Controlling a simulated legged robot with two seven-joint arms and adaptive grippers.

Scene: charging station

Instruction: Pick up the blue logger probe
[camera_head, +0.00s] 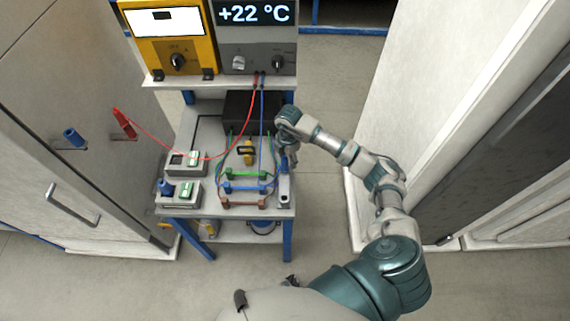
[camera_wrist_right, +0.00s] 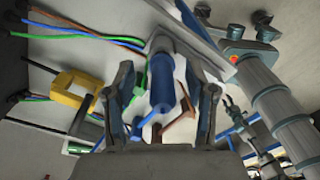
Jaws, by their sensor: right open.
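The blue logger probe (camera_head: 284,164) stands at the right edge of the blue-legged bench, partly hidden by my right gripper (camera_head: 286,150). In the right wrist view the blue probe body (camera_wrist_right: 162,82) lies between the two open fingers of my right gripper (camera_wrist_right: 167,92). Gaps show on both sides of the probe, so the fingers appear apart from it. Its narrow blue end points toward the gripper's palm. I do not make out my left gripper in either view.
Green, blue and brown terminal bars (camera_head: 245,188) with looped wires lie left of the gripper. A yellow plug (camera_head: 248,157) stands behind them. Tall cabinets stand on both sides.

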